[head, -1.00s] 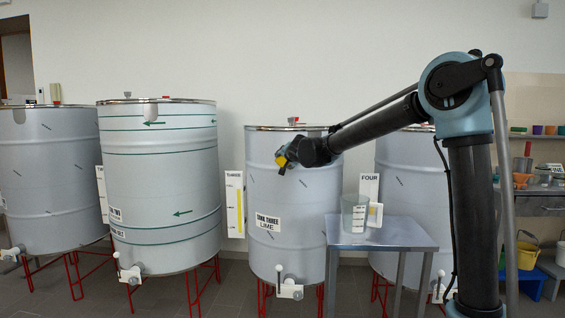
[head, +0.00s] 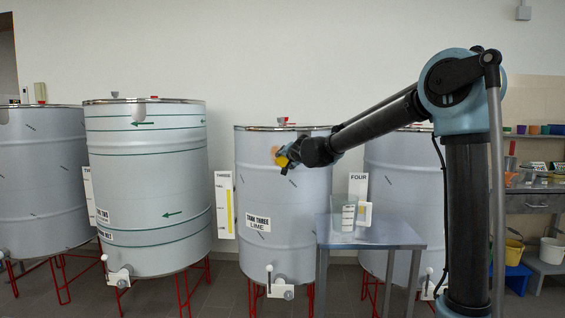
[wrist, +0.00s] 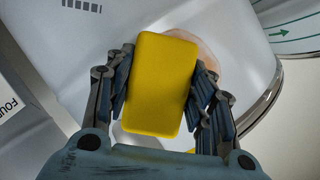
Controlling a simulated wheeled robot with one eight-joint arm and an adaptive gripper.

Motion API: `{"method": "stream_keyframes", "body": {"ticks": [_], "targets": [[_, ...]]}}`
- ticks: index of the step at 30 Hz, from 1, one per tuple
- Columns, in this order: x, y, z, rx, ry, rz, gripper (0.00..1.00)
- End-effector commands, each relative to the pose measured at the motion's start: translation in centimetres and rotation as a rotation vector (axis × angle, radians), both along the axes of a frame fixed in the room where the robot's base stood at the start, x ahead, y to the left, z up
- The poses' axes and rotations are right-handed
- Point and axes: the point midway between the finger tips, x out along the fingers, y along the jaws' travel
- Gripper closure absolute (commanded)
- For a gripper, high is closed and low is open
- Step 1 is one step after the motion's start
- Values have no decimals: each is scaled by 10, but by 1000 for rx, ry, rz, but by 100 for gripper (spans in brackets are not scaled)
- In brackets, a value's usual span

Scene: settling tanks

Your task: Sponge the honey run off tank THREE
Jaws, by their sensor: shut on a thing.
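Tank THREE (head: 285,225) is a pale grey drum labelled "TANK THREE LIME", standing on red legs in the middle of the head view. My gripper (head: 284,158) is at its upper front wall, just below the rim. In the wrist view my gripper (wrist: 160,95) is shut on a yellow sponge (wrist: 160,85), held between both fingers. The honey run (wrist: 207,50) shows as a peach-tan patch on the tank wall behind the sponge, partly hidden by it; a bit of it shows in the head view (head: 275,151). Whether the sponge touches the wall I cannot tell.
A small grey metal table (head: 370,233) stands in front, right of tank THREE, with a clear jug (head: 349,214) on it. Tank TWO (head: 147,185), with green bands, is to the left; tank FOUR (head: 390,180) is behind the table. A shelf (head: 535,200) with tubs is far right.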

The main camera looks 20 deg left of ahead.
Motion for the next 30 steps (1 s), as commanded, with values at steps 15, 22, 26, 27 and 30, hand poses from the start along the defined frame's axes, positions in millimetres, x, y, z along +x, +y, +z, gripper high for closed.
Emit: {"method": "stream_keyframes", "body": {"ticks": [15,22,26,27,30], "targets": [[4,-20,-6,-1,-1,0,81],[1,-19,-15,0,-1,1,81],[1,-15,-15,-1,-1,3,81],[0,-12,-15,0,-2,3,81],[-1,-5,-15,0,-1,4,81]]}}
